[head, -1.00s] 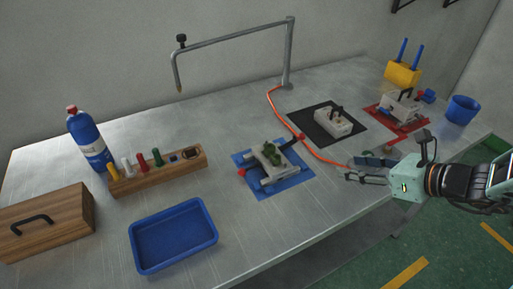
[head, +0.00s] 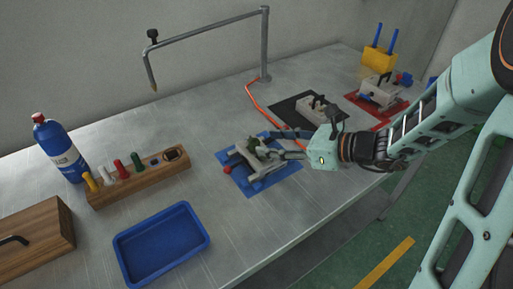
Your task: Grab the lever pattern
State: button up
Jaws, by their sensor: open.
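A green piece (head: 254,145), which looks like the lever pattern, lies on the pale mold block (head: 245,158) on the blue mat (head: 262,183). It is small and partly covered, so its outline is unclear. My gripper (head: 277,146) is open and reaches in from the right, its fingertips close to the right side of the green piece. I cannot tell whether they touch it or are level with it. A red knob (head: 227,169) shows at the mold's left side.
A black mat (head: 283,112) with another pale block (head: 315,107) lies behind my gripper. An empty blue tray (head: 160,244) and a wooden rack (head: 140,179) stand to the left.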

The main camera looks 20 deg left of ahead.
aim_at(254, 141)
jog(key=x, duration=0.4)
jog(key=shift+a+f, duration=0.15)
jog(key=shift+a, duration=0.2)
jog(key=c, duration=1.1)
jog(key=shift+o, duration=0.2)
